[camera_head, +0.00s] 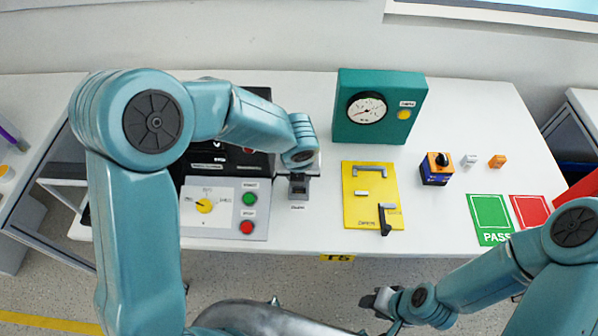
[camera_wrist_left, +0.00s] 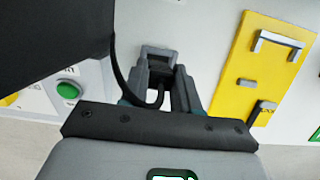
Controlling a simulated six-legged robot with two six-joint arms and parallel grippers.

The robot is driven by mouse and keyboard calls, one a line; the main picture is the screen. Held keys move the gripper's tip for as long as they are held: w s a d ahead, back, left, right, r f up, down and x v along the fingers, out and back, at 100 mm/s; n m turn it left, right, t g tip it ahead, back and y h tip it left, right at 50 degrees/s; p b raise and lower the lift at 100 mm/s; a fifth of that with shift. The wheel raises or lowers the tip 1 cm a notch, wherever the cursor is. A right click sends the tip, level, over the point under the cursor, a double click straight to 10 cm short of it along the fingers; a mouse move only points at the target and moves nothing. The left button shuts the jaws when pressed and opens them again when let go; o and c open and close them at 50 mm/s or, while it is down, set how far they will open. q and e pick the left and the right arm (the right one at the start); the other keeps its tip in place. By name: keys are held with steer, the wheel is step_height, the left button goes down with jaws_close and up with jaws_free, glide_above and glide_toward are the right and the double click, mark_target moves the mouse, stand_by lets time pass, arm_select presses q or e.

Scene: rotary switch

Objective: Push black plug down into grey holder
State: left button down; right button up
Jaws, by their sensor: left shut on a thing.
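My left gripper (camera_head: 299,174) reaches down over the grey holder (camera_head: 298,191) near the table's middle front. In the left wrist view, my left gripper (camera_wrist_left: 163,82) has its two grey fingers shut on the black plug (camera_wrist_left: 158,74), which is mostly hidden between them. A black cable loops from the plug. The grey holder (camera_wrist_left: 158,53) shows just beyond the fingertips. I cannot tell how deep the plug sits in it. My right gripper (camera_head: 381,300) is low in front of the table, away from everything; its jaw opening is unclear.
A control panel (camera_head: 227,191) with a yellow knob, green and red buttons lies left of the holder. A yellow plate (camera_head: 362,207) with handles lies to its right. A teal gauge box (camera_head: 378,132) stands behind. Small blocks and green and red mats are farther right.

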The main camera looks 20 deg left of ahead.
stand_by(0.5)
arm_select(q)
steer(key=shift+f+b, duration=1.2)
steer(key=shift+f, duration=0.45)
steer(key=c, duration=0.8)
jaws_free()
steer(key=shift+o, duration=0.2)
steer(key=p+v, duration=0.2)
steer(key=v, duration=1.4)
steer(key=shift+r, duration=0.25)
